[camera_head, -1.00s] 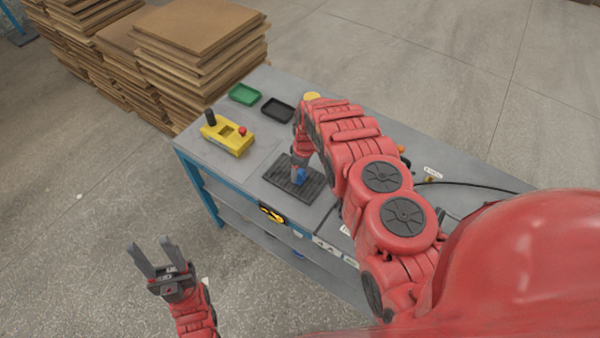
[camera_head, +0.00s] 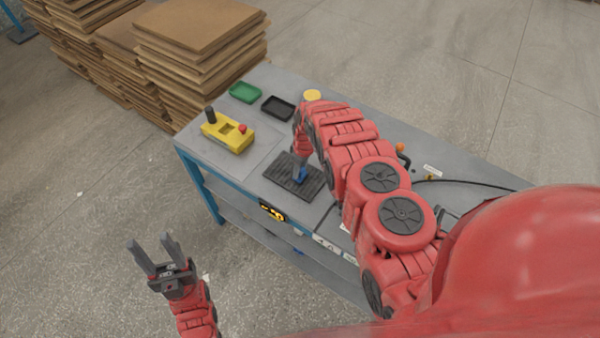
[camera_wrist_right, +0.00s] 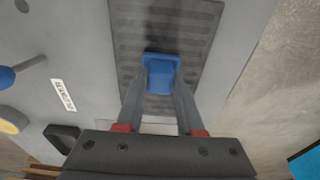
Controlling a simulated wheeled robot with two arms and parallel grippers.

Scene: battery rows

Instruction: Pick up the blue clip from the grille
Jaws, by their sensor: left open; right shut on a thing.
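The blue clip (camera_wrist_right: 160,74) sits between the fingertips of my right gripper (camera_wrist_right: 161,85) in the right wrist view, over the dark slotted grille (camera_wrist_right: 128,42). My right gripper is shut on the clip. I cannot tell whether the clip still touches the grille. My left gripper (camera_head: 157,255) is open and empty, out over the floor in front of the table.
The grey table (camera_head: 190,133) also bears a yellow control box (camera_head: 228,139) with a red button, a green tray (camera_head: 245,92), a black tray (camera_head: 278,107) and a black cable (camera_head: 460,183). Stacked brown boards (camera_head: 195,50) stand behind its left end.

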